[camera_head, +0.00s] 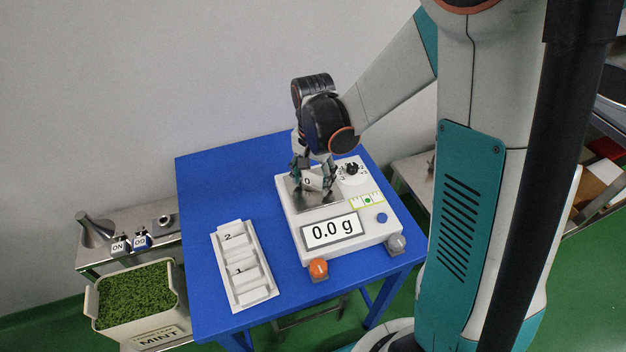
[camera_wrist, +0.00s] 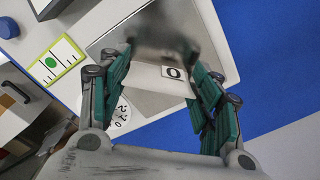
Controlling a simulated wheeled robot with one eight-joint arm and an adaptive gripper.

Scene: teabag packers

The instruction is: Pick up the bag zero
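Bag zero (camera_head: 312,184) is a small white bag with a black-framed "0" label, over the metal plate (camera_head: 318,200) of the white scale. My gripper (camera_head: 314,186) points down at it, one finger on each side. In the wrist view, bag zero (camera_wrist: 150,76) spans the space between the green finger pads, and both pads appear to touch it. My gripper appears shut on it. I cannot tell whether the bag rests on the plate or is slightly above it. The scale display (camera_head: 332,231) reads 0.0 g.
A white tray (camera_head: 262,293) holding bags labelled 1 and 2 lies left of the scale on the blue table (camera_head: 205,190). An orange button (camera_head: 318,268) and a grey button (camera_head: 396,244) stand by the scale's front. A mint bin (camera_head: 92,302) stands lower left.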

